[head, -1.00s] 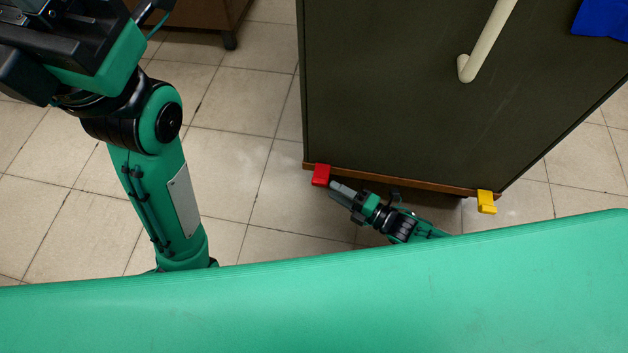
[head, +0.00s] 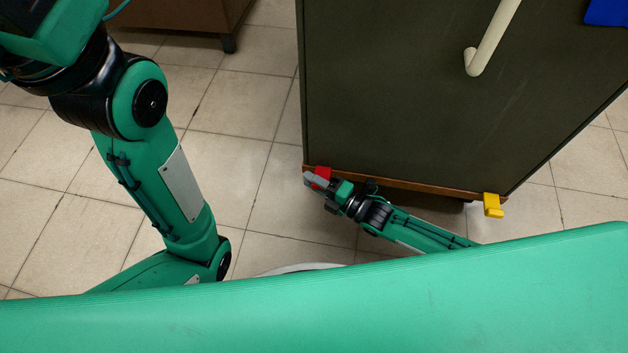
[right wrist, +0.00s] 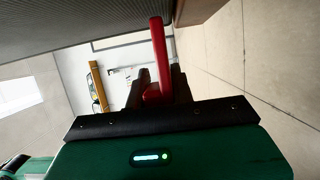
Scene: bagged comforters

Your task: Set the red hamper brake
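The hamper is a dark olive box (head: 400,90) with a brown bottom rim (head: 420,187). Its red brake pedal (head: 323,172) sticks out at the lower left corner, and a yellow pedal (head: 493,205) at the lower right. My right gripper (head: 309,180) is at the red pedal, its grey fingertips partly over it. In the right wrist view the red pedal (right wrist: 160,55) stands upright in the picture, between or just beyond the dark fingers (right wrist: 160,88). Whether they touch or grip it is unclear. My left arm is at the left; its gripper is out of view.
A pale handle (head: 490,40) is on the hamper. A blue item (head: 606,12) shows at the top right. A brown cabinet (head: 180,15) stands at the back left. Tiled floor (head: 240,120) between it and the hamper is clear.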

